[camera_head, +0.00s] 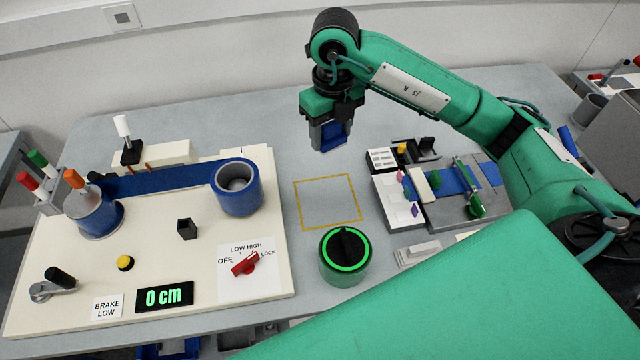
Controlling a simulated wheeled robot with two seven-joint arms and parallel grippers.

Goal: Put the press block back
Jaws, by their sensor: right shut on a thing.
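My right gripper (329,146) hangs from the wrist, pointing down above the back middle of the table. It is shut on a blue block (335,136), which I take to be the press block; the fingers partly hide it. The block appears held above the grey tabletop, apart from other things. A yellow square outline (328,203) lies on the table in front of the gripper, and its inside is empty. My left gripper is not in view.
A grey fixture (445,210) with small coloured parts stands right.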

